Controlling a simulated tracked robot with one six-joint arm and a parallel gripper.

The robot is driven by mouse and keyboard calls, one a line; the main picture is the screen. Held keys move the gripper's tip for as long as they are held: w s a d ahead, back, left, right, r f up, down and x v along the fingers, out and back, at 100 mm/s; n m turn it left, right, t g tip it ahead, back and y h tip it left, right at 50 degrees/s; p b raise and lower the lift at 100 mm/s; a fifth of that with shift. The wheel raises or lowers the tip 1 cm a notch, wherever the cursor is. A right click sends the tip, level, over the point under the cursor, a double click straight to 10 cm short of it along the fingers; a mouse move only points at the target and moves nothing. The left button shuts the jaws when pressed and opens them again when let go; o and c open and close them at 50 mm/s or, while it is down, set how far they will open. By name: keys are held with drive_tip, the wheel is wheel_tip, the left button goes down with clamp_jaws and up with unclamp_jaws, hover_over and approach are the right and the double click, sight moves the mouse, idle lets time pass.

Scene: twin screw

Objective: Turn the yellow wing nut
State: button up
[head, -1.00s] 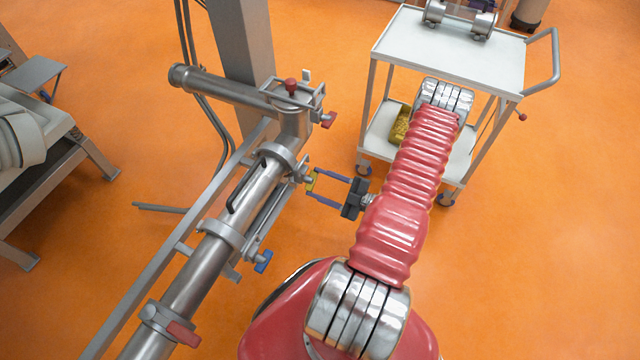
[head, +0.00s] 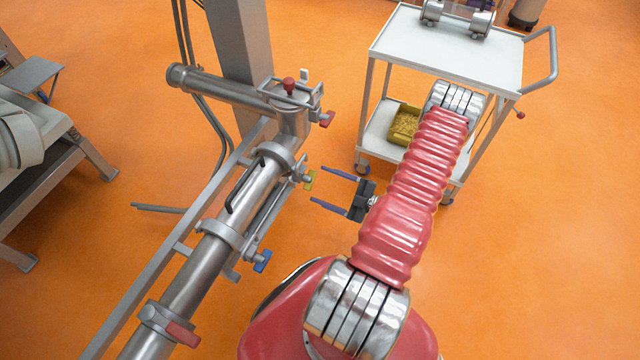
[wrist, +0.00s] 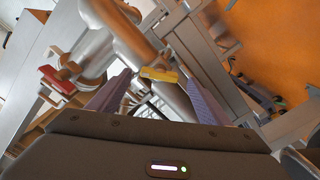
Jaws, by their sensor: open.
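The yellow wing nut (head: 310,180) sits on the side of the steel pipe assembly (head: 222,235), on a clamp facing my arm. My gripper (head: 316,184) is open, its two blue-purple fingers pointing left at the wing nut. In the head view the fingertips end just right of the nut, apart from it, with nothing between them. In the wrist view the yellow wing nut (wrist: 159,74) lies ahead, between the two fingers (wrist: 155,88) and slightly beyond their tips.
A blue wing nut (head: 262,261) sits lower on the same pipe. Red handles (head: 183,333) and a red knob (head: 289,85) are also on the pipework. A white cart (head: 450,50) with a yellow bin (head: 404,124) stands behind my arm. Orange floor is clear between pipe and cart.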

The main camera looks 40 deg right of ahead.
drive_tip(key=v, duration=1.1)
drive_tip(key=shift+s, duration=0.25)
drive_tip(key=w+n, duration=0.1)
drive_tip(key=n, duration=2.2)
drive_tip(key=w+a+n, duration=0.1)
drive_tip(key=n, duration=1.1)
drive_tip(key=shift+w+a+r, duration=0.1)
drive_tip(key=shift+w+r, duration=0.1)
drive_tip(key=shift+w, duration=0.15)
